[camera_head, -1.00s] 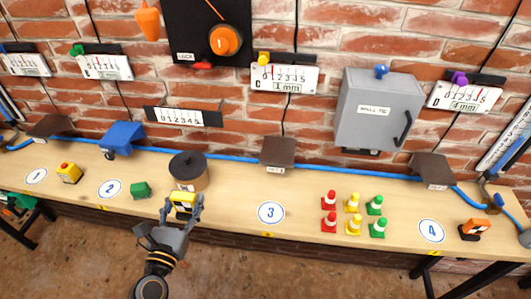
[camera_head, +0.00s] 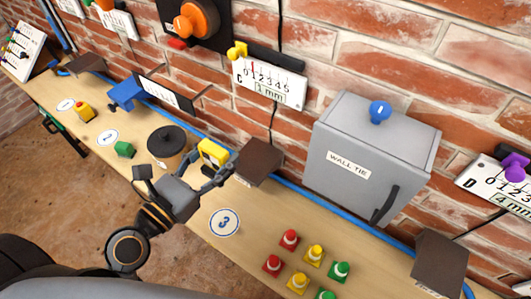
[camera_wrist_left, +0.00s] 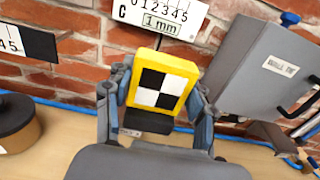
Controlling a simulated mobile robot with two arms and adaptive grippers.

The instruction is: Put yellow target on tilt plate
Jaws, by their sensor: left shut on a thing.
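The yellow target (camera_head: 213,152) is a yellow block with a black-and-white checker face. My left gripper (camera_head: 209,166) is shut on it, one finger at each side, and holds it above the bench. In the left wrist view the target (camera_wrist_left: 160,82) stands almost upright between the fingers, checker face towards the camera. A dark brown sloped plate (camera_head: 257,161), which seems to be a tilt plate, is just right of the target near station 3. In the wrist view a dark plate (camera_wrist_left: 146,121) shows below and behind the target, partly hidden. My right gripper is not in view.
A black-lidded round pot (camera_head: 167,143) stands left of the target. A grey wall-tie cabinet (camera_head: 350,190) hangs on the right, and a 1 mm gauge (camera_head: 268,83) above. Several small cones (camera_head: 315,252) stand on the bench. The bench around the 3 mark (camera_head: 224,222) is clear.

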